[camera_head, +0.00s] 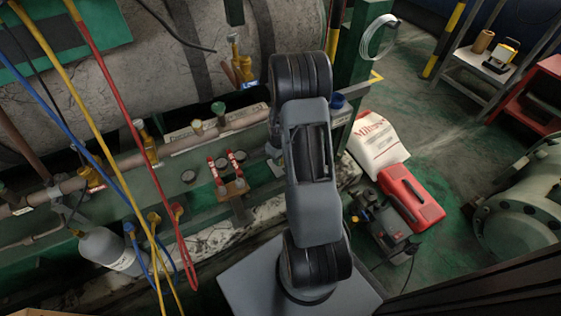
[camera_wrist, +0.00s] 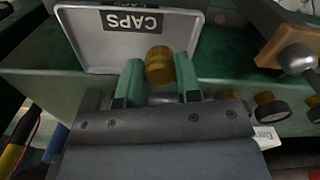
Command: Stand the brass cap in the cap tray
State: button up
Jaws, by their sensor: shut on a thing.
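In the wrist view, my gripper (camera_wrist: 159,78) has its two green fingers shut on the brass cap (camera_wrist: 159,64), a short round brass piece held at the fingertips. The cap tray (camera_wrist: 82,42), a shallow grey tray with a dark CAPS label, lies just beyond the fingers. The cap overlaps the tray's near edge in the picture, and its height above the tray cannot be told. The visible tray floor looks empty. In the head view my arm hides the gripper and the cap, and I cannot make out the tray.
In the wrist view, a wooden block with a round metal part (camera_wrist: 296,58) and several brass-coloured knobs or gauges (camera_wrist: 271,106) stand right of the tray.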

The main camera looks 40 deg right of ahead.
jog(key=shift+f, duration=0.65)
jog(key=shift+f, duration=0.2)
jog(key=o, duration=0.9)
jog(key=shift+r, duration=0.1)
